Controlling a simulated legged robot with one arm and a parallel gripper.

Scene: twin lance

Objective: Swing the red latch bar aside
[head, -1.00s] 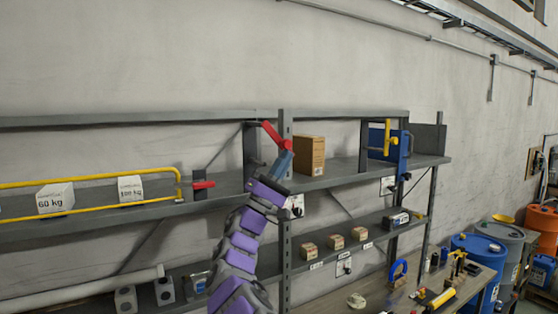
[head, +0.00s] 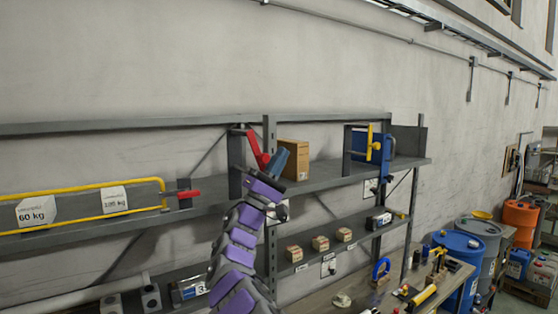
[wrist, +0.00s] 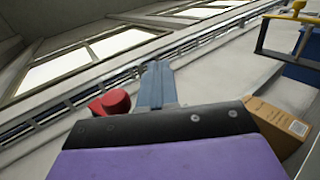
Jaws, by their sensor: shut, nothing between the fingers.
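The red latch bar (head: 257,150) hangs at the front of the upper shelf, beside a grey post, in the head view. It slants steeply from its upper left end down to the right. Its lower end is next to my gripper (head: 281,160), whose blue-grey fingers point up. In the wrist view my gripper (wrist: 156,85) is shut and empty, and a red rounded end (wrist: 114,102), apparently the bar's, is just left of the fingers. I cannot tell whether they touch.
A cardboard box (head: 294,158) stands on the shelf (head: 330,176) just right of my gripper. A blue unit with a yellow handle (head: 370,142) is farther right. A yellow rail frame (head: 85,189) with a red handle (head: 189,194) is at left.

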